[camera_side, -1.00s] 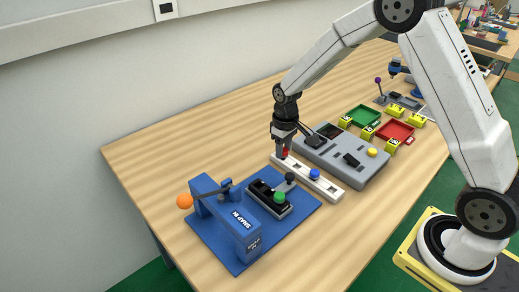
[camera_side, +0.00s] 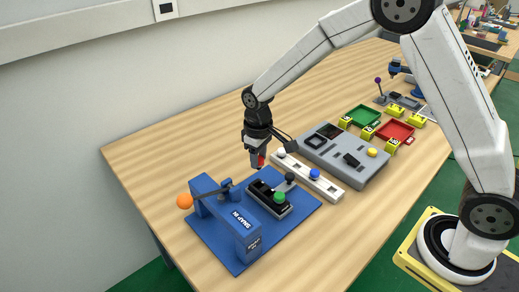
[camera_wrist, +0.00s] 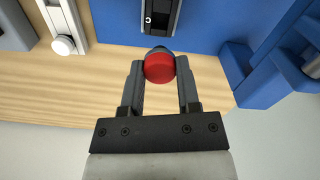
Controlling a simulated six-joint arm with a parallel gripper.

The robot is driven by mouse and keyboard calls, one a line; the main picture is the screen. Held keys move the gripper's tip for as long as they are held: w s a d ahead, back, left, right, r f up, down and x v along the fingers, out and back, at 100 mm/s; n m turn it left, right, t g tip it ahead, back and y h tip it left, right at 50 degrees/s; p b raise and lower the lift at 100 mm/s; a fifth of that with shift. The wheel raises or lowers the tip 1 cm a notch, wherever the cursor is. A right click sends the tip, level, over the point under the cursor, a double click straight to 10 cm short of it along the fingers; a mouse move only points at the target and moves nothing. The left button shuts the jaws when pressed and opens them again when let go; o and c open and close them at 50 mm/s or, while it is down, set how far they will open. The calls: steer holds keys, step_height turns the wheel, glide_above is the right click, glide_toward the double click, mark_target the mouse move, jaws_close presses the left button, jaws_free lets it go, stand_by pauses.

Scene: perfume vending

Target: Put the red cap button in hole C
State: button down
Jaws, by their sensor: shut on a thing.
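My gripper (camera_side: 257,163) is shut on the red cap button (camera_side: 261,160), which has a dark base, and holds it above the table near the far corner of the blue mat (camera_side: 231,264). The red cap also shows between the fingers in the wrist view (camera_wrist: 160,67). A black and grey holder (camera_side: 296,207) lies on the mat, with a green cap button (camera_side: 279,197) on it. The end of the holder (camera_wrist: 145,17) in the wrist view has a small white mark beside a dark slot. I cannot read the letter C.
A white rail (camera_side: 331,190) beside the mat carries a white button (camera_side: 281,153) and a blue button (camera_side: 315,174). A blue press (camera_side: 236,222) with an orange ball (camera_side: 184,201) stands on the mat. A grey console (camera_side: 372,177) lies farther right.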

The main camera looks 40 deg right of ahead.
mark_target(259, 169)
steer(key=shift+f, duration=2.95)
steer(key=shift+f, duration=0.75)
stand_by(0.6)
jaws_free()
steer(key=shift+r, duration=0.15)
stand_by(0.3)
steer(key=shift+r, duration=3.35)
